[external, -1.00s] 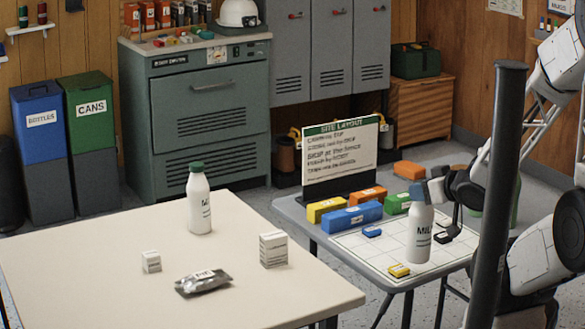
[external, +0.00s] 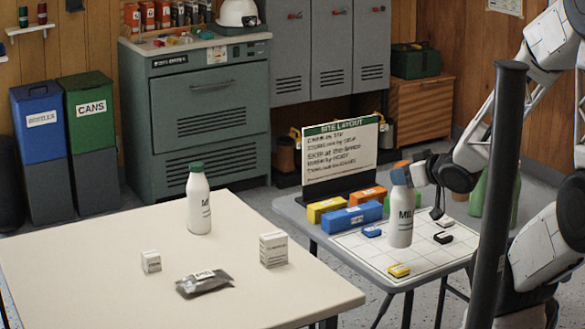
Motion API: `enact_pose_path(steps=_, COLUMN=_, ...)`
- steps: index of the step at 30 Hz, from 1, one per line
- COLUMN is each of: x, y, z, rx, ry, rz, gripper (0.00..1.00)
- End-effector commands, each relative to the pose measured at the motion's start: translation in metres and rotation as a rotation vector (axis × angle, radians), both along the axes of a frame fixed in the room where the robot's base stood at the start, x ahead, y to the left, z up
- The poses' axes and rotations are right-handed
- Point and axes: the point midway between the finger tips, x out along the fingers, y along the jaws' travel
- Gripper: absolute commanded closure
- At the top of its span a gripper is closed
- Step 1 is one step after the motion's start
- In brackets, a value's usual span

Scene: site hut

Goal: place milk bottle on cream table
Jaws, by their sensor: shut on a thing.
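A white milk bottle (external: 400,222) is upright over the gridded sheet on the grey table. My gripper (external: 410,173) is shut on its upper part, coming from the right; the fingers and cap are hard to make out. I cannot tell clearly how far its base is above the sheet. The cream table (external: 105,245) fills the left front. A second white milk bottle (external: 198,205) with a green cap stands upright near its back edge.
The cream table also holds two small white boxes (external: 273,250) (external: 151,262) and a silver pouch (external: 203,283); its left and right front areas are clear. Coloured blocks (external: 352,217) and a sign board (external: 340,155) stand behind the held bottle. A dark post (external: 498,190) partly blocks the view of my arm.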

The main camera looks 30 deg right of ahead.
Motion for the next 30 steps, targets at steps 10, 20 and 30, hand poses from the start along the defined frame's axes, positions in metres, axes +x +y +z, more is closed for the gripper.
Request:
enact_pose_path(steps=10, x=0.07, y=0.026, z=0.018, rx=0.0, ry=-0.002, rz=0.067, gripper=1.0)
enact_pose_path(steps=20, x=0.133, y=0.062, z=0.027, rx=0.001, ry=-0.004, rz=0.129, gripper=1.0)
enact_pose_path(steps=30, x=0.196, y=0.111, z=0.03, rx=0.0, ry=-0.003, rz=0.191, gripper=1.0)
